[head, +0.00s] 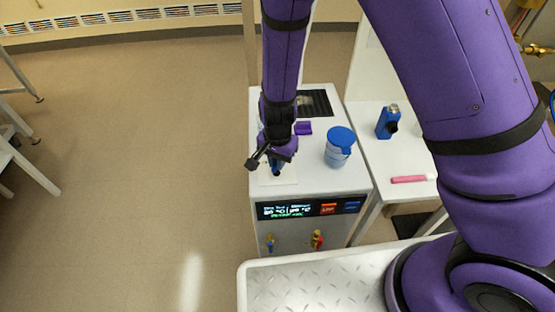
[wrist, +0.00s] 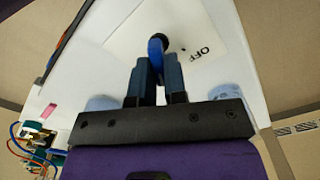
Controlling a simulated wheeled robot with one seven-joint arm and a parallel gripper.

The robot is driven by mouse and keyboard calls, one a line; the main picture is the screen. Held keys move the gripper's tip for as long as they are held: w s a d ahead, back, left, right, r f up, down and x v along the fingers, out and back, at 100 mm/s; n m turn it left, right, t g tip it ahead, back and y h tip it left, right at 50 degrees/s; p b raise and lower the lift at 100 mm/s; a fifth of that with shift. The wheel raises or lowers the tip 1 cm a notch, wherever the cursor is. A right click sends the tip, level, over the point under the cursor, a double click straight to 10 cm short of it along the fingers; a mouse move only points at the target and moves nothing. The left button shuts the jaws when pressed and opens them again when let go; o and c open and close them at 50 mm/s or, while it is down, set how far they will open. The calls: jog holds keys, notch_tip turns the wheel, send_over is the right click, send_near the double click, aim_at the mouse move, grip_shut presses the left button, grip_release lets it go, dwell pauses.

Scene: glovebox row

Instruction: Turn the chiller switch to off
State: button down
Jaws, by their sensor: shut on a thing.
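The chiller (head: 310,185) is a white box with a lit display panel on its front. On its top is a pale switch plate (wrist: 190,18), marked OFF, with a blue switch handle (wrist: 156,50) standing from a dark pivot. My gripper (wrist: 158,72) is shut on the blue handle, one finger on each side. In the head view my gripper (head: 276,172) points down over the front left of the chiller top and hides most of the switch. The handle lies beside the OFF lettering, not clearly on it; other markings are hidden or out of view.
A side table (head: 378,165) holds a blue device (head: 388,122) and a pink item (head: 408,179). Floor at left is clear.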

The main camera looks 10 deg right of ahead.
jog(key=shift+a+n, duration=0.15)
jog(key=shift+n, duration=2.65)
jog(key=c, duration=1.2)
grip_release()
jog(key=shift+o, duration=0.2)
jog(key=shift+r, duration=0.1)
notch_tip(320, 180, up, 11)
jog(key=shift+f, duration=0.2)
jog(key=shift+r, duration=0.1)
